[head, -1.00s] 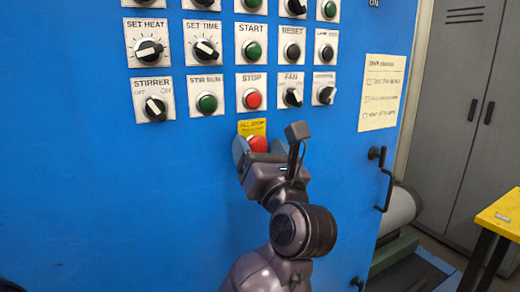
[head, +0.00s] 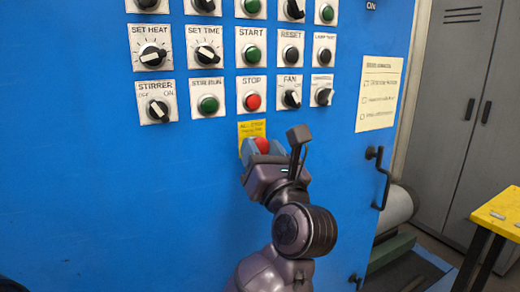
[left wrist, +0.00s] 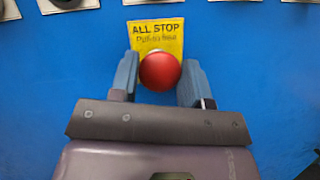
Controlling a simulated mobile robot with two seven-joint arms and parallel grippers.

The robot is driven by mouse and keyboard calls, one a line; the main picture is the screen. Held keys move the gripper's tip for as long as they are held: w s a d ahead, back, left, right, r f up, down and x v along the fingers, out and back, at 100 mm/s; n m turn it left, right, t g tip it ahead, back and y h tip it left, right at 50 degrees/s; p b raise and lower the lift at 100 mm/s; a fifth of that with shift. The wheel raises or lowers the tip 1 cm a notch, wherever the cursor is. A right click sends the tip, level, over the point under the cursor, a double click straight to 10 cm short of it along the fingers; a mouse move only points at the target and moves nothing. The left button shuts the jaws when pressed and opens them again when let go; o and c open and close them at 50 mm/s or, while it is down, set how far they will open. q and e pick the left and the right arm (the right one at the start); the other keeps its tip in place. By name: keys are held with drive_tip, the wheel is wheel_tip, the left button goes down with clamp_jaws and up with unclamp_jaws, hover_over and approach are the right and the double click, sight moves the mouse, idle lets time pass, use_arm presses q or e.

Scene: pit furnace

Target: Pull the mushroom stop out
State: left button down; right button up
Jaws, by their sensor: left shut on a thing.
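The mushroom stop is a round red button (head: 261,145) below a yellow label plate (head: 251,130) on the blue panel, under the row with the STOP button. In the left wrist view the red button (left wrist: 160,71) sits between two blue-grey fingers, and the yellow plate (left wrist: 157,36) reads "ALL STOP" above smaller lettering. My left gripper (head: 263,148) is shut on the red button, with one finger on each side. My right gripper is not in view.
Rows of knobs and push buttons on white plates, among them the red STOP button (head: 252,102), sit above the gripper. A black door handle (head: 379,178) sticks out at right. A yellow table (head: 500,215) and grey lockers (head: 462,110) stand further right. The blue panel left of my arm is bare.

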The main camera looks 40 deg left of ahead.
use_arm(q)
drive_tip(key=c, duration=0.6)
unclamp_jaws()
drive_tip(key=shift+d, duration=0.15)
drive_tip(key=shift+s+d+f, duration=0.15)
drive_tip(key=shift+d+f, duration=0.05)
drive_tip(key=shift+d, duration=0.05)
drive_tip(key=b+v, duration=0.1)
drive_tip(key=v, duration=0.9)
drive_tip(key=shift+r, duration=0.1)
